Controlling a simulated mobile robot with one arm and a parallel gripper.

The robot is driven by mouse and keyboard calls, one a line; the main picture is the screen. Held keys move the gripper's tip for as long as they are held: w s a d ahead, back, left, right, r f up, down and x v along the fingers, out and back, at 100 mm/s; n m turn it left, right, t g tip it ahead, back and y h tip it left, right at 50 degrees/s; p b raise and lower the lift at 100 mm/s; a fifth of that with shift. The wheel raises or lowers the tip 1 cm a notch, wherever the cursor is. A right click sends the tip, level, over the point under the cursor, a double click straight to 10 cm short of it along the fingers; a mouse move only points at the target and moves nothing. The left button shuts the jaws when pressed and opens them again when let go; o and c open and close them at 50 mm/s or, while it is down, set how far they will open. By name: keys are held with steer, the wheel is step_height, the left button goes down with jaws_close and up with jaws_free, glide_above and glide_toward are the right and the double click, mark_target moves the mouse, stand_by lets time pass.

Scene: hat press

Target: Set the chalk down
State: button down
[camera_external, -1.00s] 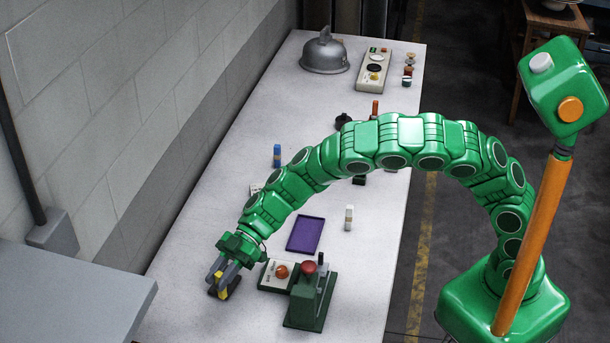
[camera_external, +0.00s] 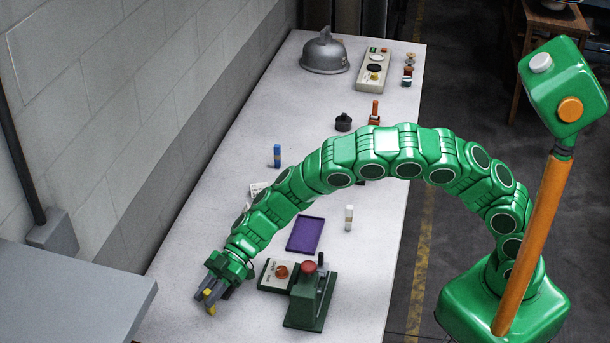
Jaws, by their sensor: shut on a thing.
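My gripper (camera_external: 207,296) is at the lower left of the bench, left of the green press with the red knob. It is shut on a small yellow piece, the chalk (camera_external: 211,309), which shows between and below the grey fingers. Most of the chalk is hidden by the fingers. I cannot tell whether its lower end touches the bench top (camera_external: 180,322).
A purple tray (camera_external: 305,235) lies right of my wrist. The green press (camera_external: 311,298) and a panel with an orange button (camera_external: 277,273) stand right of my gripper. A white stick (camera_external: 349,217) and a blue stick (camera_external: 277,155) stand farther back. Bare bench lies in front.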

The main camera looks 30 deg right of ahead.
steer(key=shift+f, duration=0.35)
steer(key=shift+f, duration=0.1)
steer(key=c, duration=0.9)
jaws_free()
steer(key=v, duration=1.2)
